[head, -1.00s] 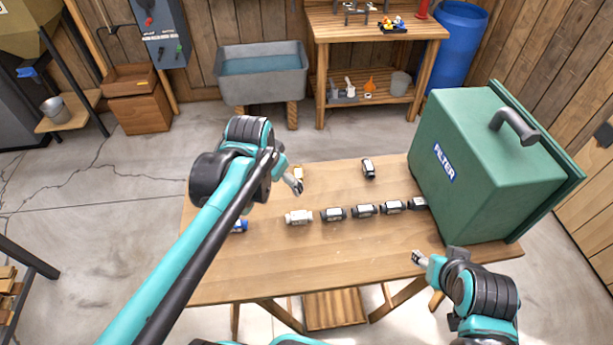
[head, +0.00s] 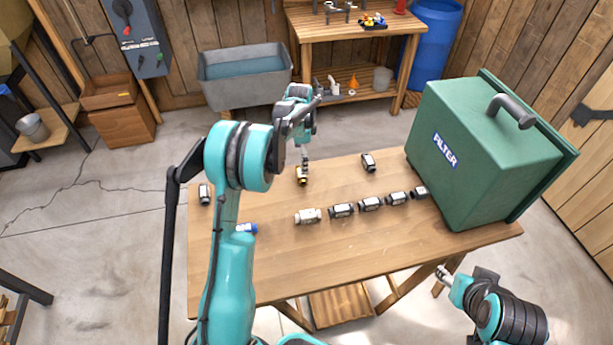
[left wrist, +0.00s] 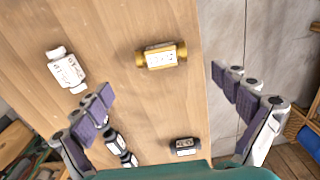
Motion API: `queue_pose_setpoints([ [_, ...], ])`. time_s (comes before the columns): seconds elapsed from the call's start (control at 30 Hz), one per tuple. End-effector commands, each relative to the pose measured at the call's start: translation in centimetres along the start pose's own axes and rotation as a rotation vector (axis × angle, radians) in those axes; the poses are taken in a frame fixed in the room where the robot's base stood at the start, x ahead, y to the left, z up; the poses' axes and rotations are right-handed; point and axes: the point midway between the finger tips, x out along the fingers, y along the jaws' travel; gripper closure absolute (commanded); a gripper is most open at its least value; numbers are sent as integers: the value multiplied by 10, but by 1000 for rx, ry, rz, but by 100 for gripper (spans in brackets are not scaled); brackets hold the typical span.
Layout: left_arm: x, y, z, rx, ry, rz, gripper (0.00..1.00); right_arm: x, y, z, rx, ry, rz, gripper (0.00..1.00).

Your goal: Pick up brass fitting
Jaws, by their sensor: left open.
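The brass fitting (head: 302,178) lies on the wooden table near its far edge, partly hidden by my left gripper in the head view. In the left wrist view the brass fitting (left wrist: 161,57) is a short yellow piece with a white label, lying crosswise between the open fingers. My left gripper (head: 304,157) is above it, pointing down. Its fingers (left wrist: 165,88) are wide apart with nothing held; contact with the fitting is not seen. My right gripper (head: 441,279) is low at the table's front right, too small to tell its opening.
A white fitting (head: 307,216) starts a row of dark fittings (head: 370,204) towards the green filter box (head: 470,150). A blue fitting (head: 246,228) is beside my left arm. The front of the table is clear.

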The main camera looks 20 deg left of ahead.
Motion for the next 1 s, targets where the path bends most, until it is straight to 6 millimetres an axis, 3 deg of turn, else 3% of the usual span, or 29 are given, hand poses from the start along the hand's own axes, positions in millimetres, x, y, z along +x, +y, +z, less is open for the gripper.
queue_pose_setpoints([
  [0.43,46,-3,1,10,-2,6,2,14,0,10,0,0,0,51],
  [0.63,77,-3,2,9,-2,6,2,26,0,18,0,0,0,51],
  [0.9,82,-3,2,9,-2,5,2,26,0,18,0,0,0,51],
  [0.93,82,-3,2,9,-2,5,4,26,0,18,0,0,0,51],
  [1.0,82,-3,2,9,-2,5,23,26,0,18,0,0,0,51],
])
